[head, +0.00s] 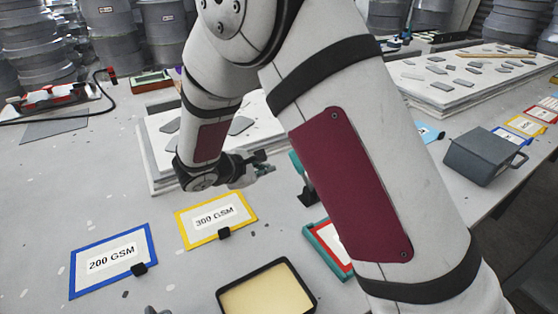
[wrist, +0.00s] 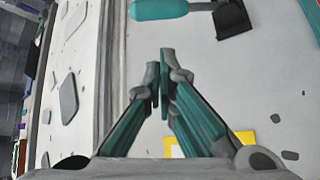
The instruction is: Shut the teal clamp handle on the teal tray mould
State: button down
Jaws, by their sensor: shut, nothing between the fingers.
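The teal clamp handle (head: 297,164) shows in the head view just right of my gripper, standing up at a tilt above a black clamp base (head: 308,198). My own arm hides whatever is to its right. In the wrist view the handle (wrist: 160,9) lies across the top edge, beyond my fingertips, joined to the black clamp part (wrist: 232,18). My gripper (head: 267,169) has its fingers together and empty, apart from the handle; the fingertips (wrist: 160,58) also show in the wrist view. A teal-rimmed tray (head: 315,236) with red and white inside is partly hidden by my arm; I cannot tell if it is the mould.
A white slab (head: 160,165) with grey pieces lies behind my gripper. Yellow-framed "300 GSM" (head: 182,222) and blue-framed "200 GSM" (head: 75,280) cards lie in front. A black-rimmed tray (head: 228,301) is at the front edge. A grey box (head: 480,158) stands far right. The left tabletop has clear room.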

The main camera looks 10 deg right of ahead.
jog(key=f, duration=0.1)
jog(key=w+a+f+n, duration=0.1)
jog(key=shift+w+a+f+t, duration=0.15)
jog(key=shift+a+f+t, duration=0.15)
jog(key=x, duration=0.8)
jog(key=shift+w+d+f, duration=0.15)
jog(key=shift+w+f, duration=0.05)
jog(key=shift+f, duration=0.1)
jog(key=shift+s+d+r+p, duration=0.15)
jog(key=shift+d+r+p, duration=0.15)
jog(key=shift+d+r, duration=0.2)
jog(key=shift+s+d+r+p, duration=0.2)
jog(key=shift+d+r+p, duration=0.1)
jog(key=shift+d+r, duration=0.2)
jog(key=shift+s+d+r, duration=0.15)
jog(key=shift+d+r, duration=0.15)
jog(key=shift+r, duration=0.1)
